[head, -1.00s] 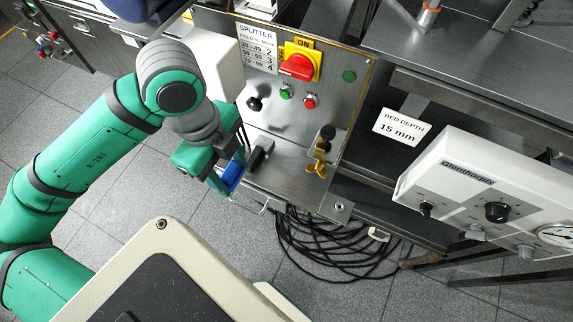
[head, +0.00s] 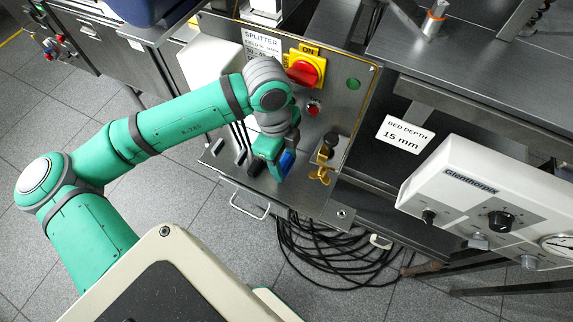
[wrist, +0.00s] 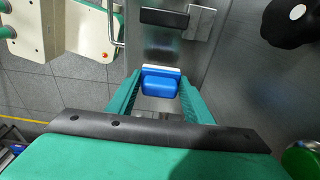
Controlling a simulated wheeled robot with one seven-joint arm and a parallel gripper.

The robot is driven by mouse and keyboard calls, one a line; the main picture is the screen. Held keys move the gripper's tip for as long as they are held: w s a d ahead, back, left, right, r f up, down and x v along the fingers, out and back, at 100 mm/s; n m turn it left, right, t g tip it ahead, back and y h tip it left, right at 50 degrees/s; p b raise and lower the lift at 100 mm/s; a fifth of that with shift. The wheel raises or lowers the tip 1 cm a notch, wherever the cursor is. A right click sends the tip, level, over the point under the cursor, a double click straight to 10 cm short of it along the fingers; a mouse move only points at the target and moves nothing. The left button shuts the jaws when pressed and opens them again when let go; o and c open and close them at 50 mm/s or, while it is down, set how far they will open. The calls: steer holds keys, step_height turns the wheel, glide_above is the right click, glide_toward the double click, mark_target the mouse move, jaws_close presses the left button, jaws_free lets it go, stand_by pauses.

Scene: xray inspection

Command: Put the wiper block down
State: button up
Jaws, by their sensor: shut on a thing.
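The wiper block (head: 287,161) is blue and sits between the fingers of my gripper (head: 277,166), above the metal ledge (head: 312,203) of the splitter panel in the head view. In the wrist view the wiper block (wrist: 160,84) shows a blue body with a white strip along its far edge, and my green fingers close on both its sides. Bare metal shows beyond it. I cannot tell whether the block's underside touches the ledge.
A black block with a metal bracket (wrist: 201,22) lies ahead in the wrist view. A brass fitting (head: 321,176) stands on the ledge right of my gripper. A red rotary switch (head: 303,72) is on the panel behind. Coiled black cables (head: 325,262) lie on the floor below.

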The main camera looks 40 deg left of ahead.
mark_target(285, 157)
steer(key=shift+w+f, duration=0.25)
steer(key=shift+f, duration=0.7)
steer(key=shift+w+f, duration=0.2)
steer(key=shift+f, duration=0.7)
steer(key=shift+s, duration=0.1)
steer(key=shift+f, duration=0.55)
steer(key=o, duration=1.4)
steer(key=shift+r, duration=0.15)
steer(key=r, duration=0.8)
steer(key=shift+a, duration=0.35)
